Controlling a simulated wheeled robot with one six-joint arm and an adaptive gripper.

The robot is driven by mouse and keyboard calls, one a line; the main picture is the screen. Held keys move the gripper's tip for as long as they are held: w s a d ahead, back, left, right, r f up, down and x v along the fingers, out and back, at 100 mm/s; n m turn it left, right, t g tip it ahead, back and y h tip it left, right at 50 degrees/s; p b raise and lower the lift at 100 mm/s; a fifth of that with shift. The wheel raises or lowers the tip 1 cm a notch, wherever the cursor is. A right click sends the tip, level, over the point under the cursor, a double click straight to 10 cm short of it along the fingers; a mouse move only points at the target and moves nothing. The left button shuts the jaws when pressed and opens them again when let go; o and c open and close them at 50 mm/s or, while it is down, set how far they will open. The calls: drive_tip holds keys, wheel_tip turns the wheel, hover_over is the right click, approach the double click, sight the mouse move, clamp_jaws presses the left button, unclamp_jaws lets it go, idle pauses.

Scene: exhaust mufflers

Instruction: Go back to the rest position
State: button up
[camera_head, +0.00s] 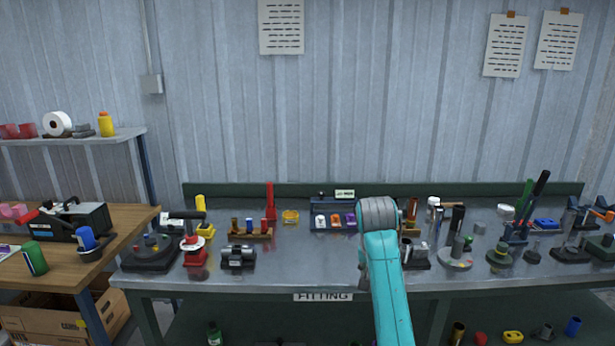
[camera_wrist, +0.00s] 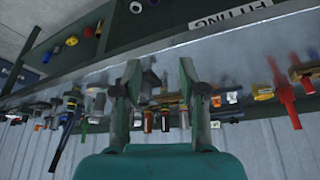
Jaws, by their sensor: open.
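My gripper (camera_wrist: 160,76) shows in the wrist view with its two dark green fingers spread apart. Nothing is held between them. Behind the gap lie the workbench's small parts, seen upside down and apart from the fingers as far as I can tell. In the head view my teal arm rises from the bottom edge in front of the grey metal workbench (camera_head: 290,282). Its grey joint hides part of the bench top, and my gripper is hidden there.
Tools and fixtures crowd the bench, including a black clamp (camera_head: 238,257), a red stand (camera_head: 195,250) and a round-based holder (camera_head: 455,254). A wooden table (camera_head: 60,275) with a dark green machine (camera_head: 72,222) stands left. More parts lie on the lower shelf (camera_head: 265,318).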

drive_tip(key=s+f+n+t, duration=0.1)
drive_tip(key=s+f, duration=0.4)
drive_tip(key=f, duration=0.4)
drive_tip(key=s+d+f+t, duration=0.1)
drive_tip(key=s+f, duration=0.4)
drive_tip(key=f, duration=0.5)
drive_tip(key=s+f+n+t, duration=0.1)
drive_tip(key=s+f+t, duration=0.1)
drive_tip(key=s+f, duration=0.5)
drive_tip(key=s+f+n+t+y, duration=0.1)
drive_tip(key=s+f, duration=0.6)
drive_tip(key=s, duration=0.2)
drive_tip(key=s+r+n+t, duration=0.1)
drive_tip(key=s+r+t, duration=0.2)
drive_tip(key=s, duration=1.9)
drive_tip(key=s+r+t, duration=0.2)
drive_tip(key=s+r, duration=1.3)
drive_tip(key=r, duration=0.1)
drive_tip(key=shift+d+t+y, duration=0.3)
drive_tip(key=shift+y, duration=0.1)
